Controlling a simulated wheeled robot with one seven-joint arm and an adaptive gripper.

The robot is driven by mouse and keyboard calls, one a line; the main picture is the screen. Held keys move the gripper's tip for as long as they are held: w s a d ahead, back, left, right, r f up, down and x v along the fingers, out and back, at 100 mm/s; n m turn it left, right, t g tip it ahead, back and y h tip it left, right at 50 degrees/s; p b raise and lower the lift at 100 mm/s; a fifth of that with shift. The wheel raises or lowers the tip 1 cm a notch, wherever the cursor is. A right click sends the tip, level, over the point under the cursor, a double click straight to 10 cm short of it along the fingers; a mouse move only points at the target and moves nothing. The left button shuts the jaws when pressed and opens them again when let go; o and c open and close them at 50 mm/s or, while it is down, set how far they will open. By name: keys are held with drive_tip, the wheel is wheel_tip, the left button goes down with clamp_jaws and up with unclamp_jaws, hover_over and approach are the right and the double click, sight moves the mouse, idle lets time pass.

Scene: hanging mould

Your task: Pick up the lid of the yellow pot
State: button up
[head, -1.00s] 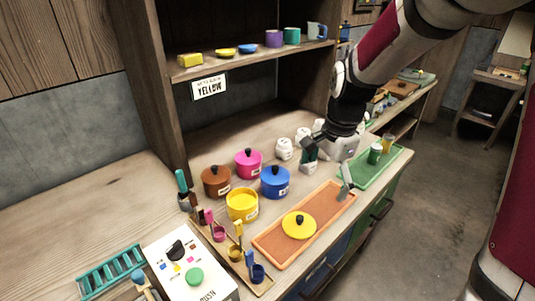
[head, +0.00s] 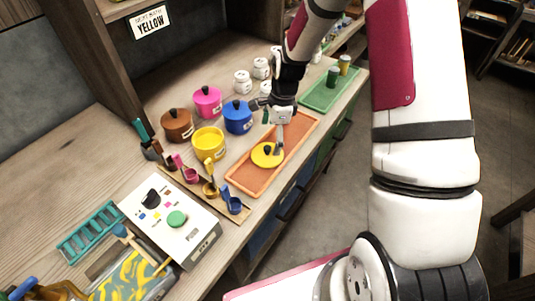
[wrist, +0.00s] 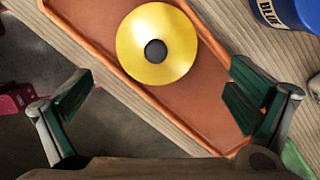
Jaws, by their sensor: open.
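The yellow lid (head: 263,161) with its dark round knob lies flat on the orange tray (head: 242,184). In the wrist view the lid (wrist: 135,45) lies near the top middle, knob facing me, with the tray (wrist: 185,97) under it. The yellow pot (head: 209,145) stands uncovered to the left of the tray. My gripper (head: 273,131) is open and empty above the tray, just beyond the lid. In the wrist view my gripper's fingers (wrist: 160,88) are spread wide, and the lid appears between and ahead of them.
The blue pot (head: 238,117) stands close to the left of my gripper; pink (head: 207,101) and brown (head: 177,125) pots are farther left. Measuring cups (head: 210,188) lie along the tray's left side. A green tray (head: 322,94) lies behind. The counter's front edge runs beside the orange tray.

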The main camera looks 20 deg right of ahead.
sight(268, 147)
drive_tip(key=shift+a+f+p, duration=0.15)
drive_tip(key=shift+a+f, duration=0.15)
drive_tip(key=shift+f, duration=0.6)
drive_tip(key=shift+a+f+p, duration=0.15)
drive_tip(key=shift+a+f, duration=0.1)
drive_tip(key=shift+f, duration=0.7)
drive_tip(key=shift+a+f+p, duration=0.15)
drive_tip(key=shift+a+f, duration=0.15)
drive_tip(key=shift+f, duration=0.6)
drive_tip(key=shift+c, duration=0.2)
